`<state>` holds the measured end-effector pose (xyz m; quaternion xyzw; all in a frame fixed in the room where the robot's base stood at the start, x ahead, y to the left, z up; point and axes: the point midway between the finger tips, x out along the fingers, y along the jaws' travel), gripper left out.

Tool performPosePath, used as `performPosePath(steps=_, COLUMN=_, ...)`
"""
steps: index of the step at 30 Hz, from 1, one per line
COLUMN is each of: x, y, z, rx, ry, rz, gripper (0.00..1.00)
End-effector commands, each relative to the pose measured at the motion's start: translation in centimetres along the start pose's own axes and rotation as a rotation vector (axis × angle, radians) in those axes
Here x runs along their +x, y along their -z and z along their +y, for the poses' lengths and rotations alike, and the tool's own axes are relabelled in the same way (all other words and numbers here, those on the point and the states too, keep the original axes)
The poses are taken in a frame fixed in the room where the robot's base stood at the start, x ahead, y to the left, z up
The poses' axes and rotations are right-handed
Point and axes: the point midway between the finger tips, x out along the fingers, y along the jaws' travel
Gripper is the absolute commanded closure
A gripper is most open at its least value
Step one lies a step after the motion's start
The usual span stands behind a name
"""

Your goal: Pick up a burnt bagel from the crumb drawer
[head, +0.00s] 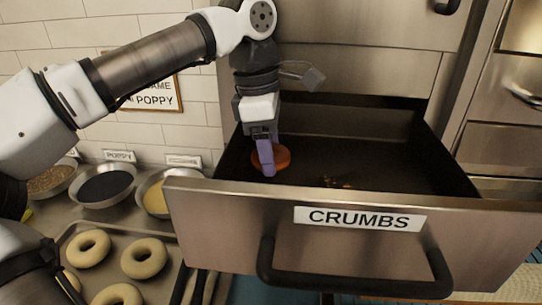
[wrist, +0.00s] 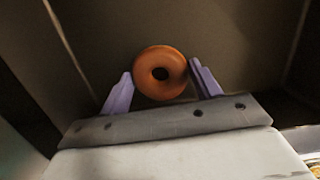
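An orange-brown bagel (head: 283,157) lies inside the crumb drawer (head: 215,210), toward its left side. The drawer is pulled open, with a "CRUMBS" label on its front. My gripper (head: 270,160) reaches down into the drawer over the bagel, its lilac fingers on either side of it. The wrist view shows the bagel (wrist: 148,62) with its hole facing the camera, between the fingers (wrist: 161,75). The fingers stand apart, with narrow gaps visible beside the bagel. In the head view the near finger covers part of the bagel.
Orange-brown crumbs (head: 338,183) lie on the dark drawer floor, right of the bagel. The drawer's front panel and handle (head: 350,287) stand nearest the camera. A tray of pale bagels (head: 143,258) and bowls of toppings, including a dark one (head: 105,186), sit on the left counter.

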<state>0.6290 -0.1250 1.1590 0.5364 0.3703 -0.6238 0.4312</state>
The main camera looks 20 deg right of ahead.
Motion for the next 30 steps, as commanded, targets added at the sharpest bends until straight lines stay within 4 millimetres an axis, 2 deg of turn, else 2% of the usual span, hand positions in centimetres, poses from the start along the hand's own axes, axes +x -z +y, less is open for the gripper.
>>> performPosePath(steps=1, x=0.0, y=0.0, z=0.0, rx=0.0, ry=0.0, rz=0.0, gripper=0.45)
performPosePath(steps=4, x=0.0, y=0.0, z=0.0, rx=0.0, ry=0.0, rz=0.0, gripper=0.58)
performPosePath(steps=5, x=0.0, y=0.0, z=0.0, rx=0.0, ry=0.0, rz=0.0, gripper=0.6)
performPosePath(steps=14, x=-0.1, y=0.0, z=0.0, rx=0.0, ry=0.0, rz=0.0, gripper=0.6)
performPosePath(steps=20, x=-1.3, y=-0.2, z=0.1, rx=-0.001, ry=-0.002, rz=0.001, gripper=0.6)
performPosePath(steps=23, x=-2.9, y=-0.5, z=0.1, rx=0.0, ry=-0.003, rz=-0.001, gripper=0.6)
performPosePath(steps=26, x=-5.7, y=-1.0, z=0.1, rx=0.001, ry=-0.004, rz=-0.001, gripper=0.6)
performPosePath(steps=30, x=-10.7, y=-1.8, z=0.1, rx=0.004, ry=-0.003, rz=-0.005, gripper=0.6)
